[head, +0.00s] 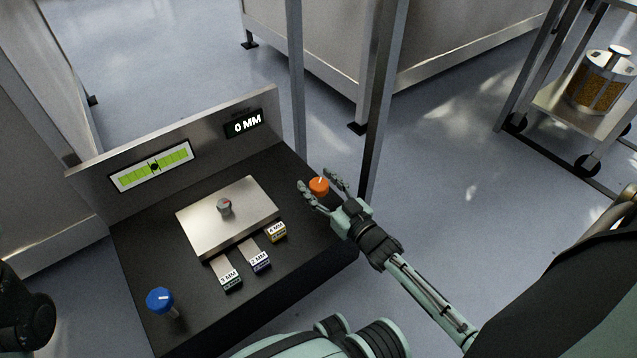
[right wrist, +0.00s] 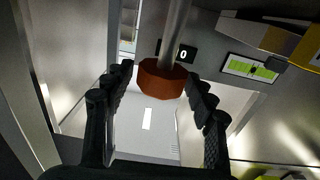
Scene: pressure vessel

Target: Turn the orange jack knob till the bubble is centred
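The orange jack knob (head: 319,186) stands near the right corner of the black base. My right gripper (head: 320,184) is open, with its fingers on either side of the knob. In the right wrist view the knob (right wrist: 162,78) sits on its shaft between the fingertips (right wrist: 163,82), with narrow gaps. The green level gauge (head: 152,166) is on the upright metal panel. A dark round mark, seemingly the bubble (head: 154,167), lies close to its middle line; its exact offset is too small to tell.
A blue knob (head: 160,300) stands at the base's front left. A metal plate (head: 235,230) with a small grey knob (head: 224,206) lies mid-base, beside several labelled shims (head: 260,262). The display (head: 243,124) reads 0 MM. A metal post (head: 378,100) rises behind my right gripper.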

